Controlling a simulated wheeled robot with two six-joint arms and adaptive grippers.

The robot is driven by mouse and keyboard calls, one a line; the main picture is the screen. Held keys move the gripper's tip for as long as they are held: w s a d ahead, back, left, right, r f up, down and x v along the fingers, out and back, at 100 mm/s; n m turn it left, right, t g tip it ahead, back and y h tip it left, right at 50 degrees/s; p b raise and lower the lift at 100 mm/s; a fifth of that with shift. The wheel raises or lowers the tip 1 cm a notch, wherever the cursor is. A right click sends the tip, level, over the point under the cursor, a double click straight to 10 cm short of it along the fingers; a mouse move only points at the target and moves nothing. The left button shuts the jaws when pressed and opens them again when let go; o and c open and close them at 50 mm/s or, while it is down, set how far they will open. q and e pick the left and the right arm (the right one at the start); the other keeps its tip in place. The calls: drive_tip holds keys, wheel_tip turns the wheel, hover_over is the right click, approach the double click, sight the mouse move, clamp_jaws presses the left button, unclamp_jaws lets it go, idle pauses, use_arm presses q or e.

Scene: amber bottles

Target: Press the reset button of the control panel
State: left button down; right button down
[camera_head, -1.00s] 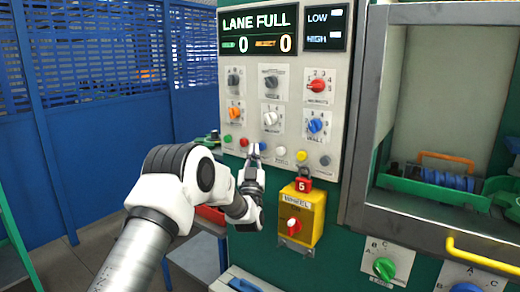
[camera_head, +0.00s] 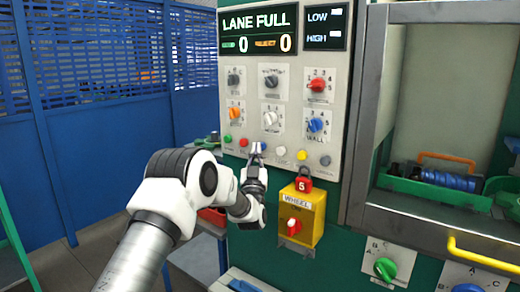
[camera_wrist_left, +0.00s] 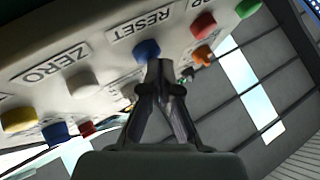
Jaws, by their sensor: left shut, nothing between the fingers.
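The control panel (camera_head: 340,110) is a light grey upright board with a row of coloured push buttons below its knobs. In the left wrist view, the blue reset button (camera_wrist_left: 148,50) sits beside the label "RESET". My left gripper (camera_wrist_left: 160,66) is shut and empty, its fingertips right at the blue button and covering part of its lower edge. I cannot tell whether they touch. In the head view the left gripper (camera_head: 257,148) is in front of the button row, between the red button (camera_head: 244,142) and the white button (camera_head: 281,150). My right gripper is out of view.
A yellow "WHEEL" box (camera_head: 311,205) with a red knob and a red tag "5" hangs below the panel, right of my gripper. The display (camera_head: 258,30) reads "LANE FULL". An open metal-framed bay (camera_head: 440,90) lies to the right. A blue mesh fence (camera_head: 90,60) stands at left.

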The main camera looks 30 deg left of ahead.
use_arm(q)
drive_tip(key=shift+w, duration=0.2)
drive_tip(key=shift+s, duration=0.9)
drive_tip(key=shift+s+a+b, duration=0.15)
drive_tip(key=shift+s, duration=1.1)
drive_tip(key=shift+s+a+b, duration=0.1)
drive_tip(key=shift+s+b, duration=0.05)
drive_tip(key=shift+s, duration=1.1)
drive_tip(key=shift+f, duration=0.15)
